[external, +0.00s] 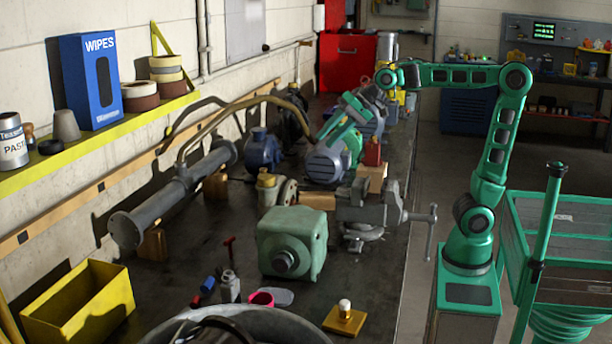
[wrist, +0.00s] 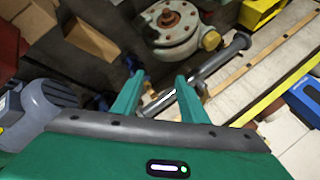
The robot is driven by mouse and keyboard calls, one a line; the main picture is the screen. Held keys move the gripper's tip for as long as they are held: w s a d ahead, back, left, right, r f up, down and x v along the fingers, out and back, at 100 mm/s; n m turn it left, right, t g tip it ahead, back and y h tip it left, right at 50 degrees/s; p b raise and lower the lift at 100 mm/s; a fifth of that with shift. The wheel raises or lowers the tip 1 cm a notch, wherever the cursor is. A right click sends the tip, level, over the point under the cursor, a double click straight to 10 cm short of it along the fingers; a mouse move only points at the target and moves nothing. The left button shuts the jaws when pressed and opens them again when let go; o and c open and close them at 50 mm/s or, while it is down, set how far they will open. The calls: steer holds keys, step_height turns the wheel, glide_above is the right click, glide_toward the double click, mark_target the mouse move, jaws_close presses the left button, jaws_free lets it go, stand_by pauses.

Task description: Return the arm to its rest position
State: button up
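My green arm rises from its base at the right of the external view and reaches left over the workbench. My gripper (external: 326,128) hangs down and to the left above the bench, close to a blue-grey motor (external: 325,165). In the wrist view its two green fingers (wrist: 157,80) are spread apart, with nothing visible held between them. The blue-grey motor also shows at the left of the wrist view (wrist: 42,105). The fingertips are small and partly lost against the clutter in the external view.
A green motor housing (external: 292,241), a vise (external: 372,208) and a long grey pipe (external: 175,196) stand on the crowded bench. A yellow shelf (external: 95,143) with a blue wipes box (external: 95,80) runs along the wall. A green cart (external: 560,230) stands beside my base.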

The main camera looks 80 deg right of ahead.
steer(key=s+d+r+m+t+h, duration=0.25)
steer(key=s+d, duration=0.25)
steer(key=d, duration=0.4)
steer(key=s+d+r+m+t+h, duration=0.1)
steer(key=s+d+r+m, duration=0.25)
steer(key=d, duration=0.65)
steer(key=s+d+r+m+t+h, duration=0.25)
steer(key=s+d, duration=0.25)
steer(key=d, duration=0.4)
steer(key=s+a+f+n+g, duration=0.1)
steer(key=s+f+g, duration=0.3)
steer(key=f, duration=0.5)
steer(key=s+a+f+n+g+y, duration=0.1)
steer(key=s+a+f+g, duration=0.3)
steer(key=f, duration=0.6)
steer(key=s+a+f+n+g+y, duration=0.1)
steer(key=s+a+f+n+g, duration=0.1)
steer(key=s+f, duration=0.4)
steer(key=shift+s+a+f+n+g, duration=0.15)
steer(key=shift+f+g, duration=0.3)
steer(key=shift+f, duration=0.45)
steer(key=shift+a+f+n+g, duration=0.15)
steer(key=shift+f+g, duration=0.3)
steer(key=shift+f, duration=0.45)
steer(key=s+a+f+n+g+y, duration=0.1)
steer(key=s+a+f+n+g, duration=0.1)
steer(key=s+a+n, duration=0.3)
steer(key=a, duration=0.2)
steer(key=shift+a+f+g, duration=0.15)
steer(key=shift+a+g, duration=0.15)
